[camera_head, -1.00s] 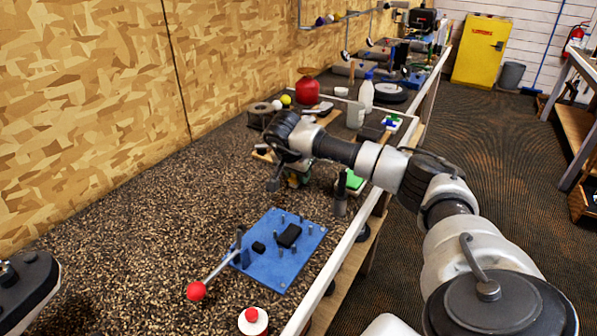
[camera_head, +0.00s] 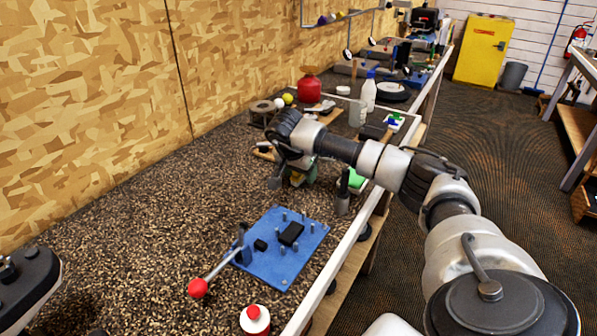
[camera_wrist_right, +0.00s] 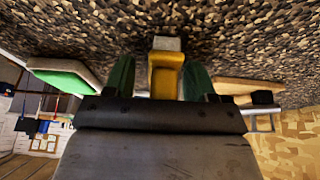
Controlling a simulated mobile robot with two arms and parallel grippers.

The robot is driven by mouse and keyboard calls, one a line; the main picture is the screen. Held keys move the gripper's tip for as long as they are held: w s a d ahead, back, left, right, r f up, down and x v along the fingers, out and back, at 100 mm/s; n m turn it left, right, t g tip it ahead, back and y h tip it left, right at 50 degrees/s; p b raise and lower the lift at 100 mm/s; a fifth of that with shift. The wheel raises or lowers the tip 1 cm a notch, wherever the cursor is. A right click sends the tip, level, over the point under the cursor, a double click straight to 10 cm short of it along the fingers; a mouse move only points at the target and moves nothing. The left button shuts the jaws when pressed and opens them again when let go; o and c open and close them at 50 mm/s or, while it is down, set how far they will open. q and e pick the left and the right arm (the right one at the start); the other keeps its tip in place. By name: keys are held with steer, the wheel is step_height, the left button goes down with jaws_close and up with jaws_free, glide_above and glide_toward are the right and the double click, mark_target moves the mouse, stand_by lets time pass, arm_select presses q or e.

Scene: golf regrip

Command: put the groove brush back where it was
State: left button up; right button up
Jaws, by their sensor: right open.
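My right gripper (camera_head: 299,178) points down at the bench, partly hidden under its own wrist. In the right wrist view its two dark green fingers (camera_wrist_right: 159,78) stand apart, open. Between them is a yellow piece with a pale grey end (camera_wrist_right: 166,72), close to the speckled bench top. It may be the groove brush, but no bristles show and I cannot tell whether a finger touches it. The head view does not show this piece clearly. My left gripper is out of view.
A green-topped block (camera_head: 356,180) and a dark upright cylinder (camera_head: 342,195) stand right of the gripper. A blue plate with pegs (camera_head: 272,262), a red-knobbed lever (camera_head: 199,288) and a red-capped bottle (camera_head: 255,320) are nearer. Bench left of the gripper is clear.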

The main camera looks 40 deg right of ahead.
steer(key=w+v, duration=0.1)
steer(key=v, duration=1)
steer(key=shift+s+a+b, duration=0.25)
steer(key=shift+s+b, duration=0.15)
steer(key=shift+s, duration=0.1)
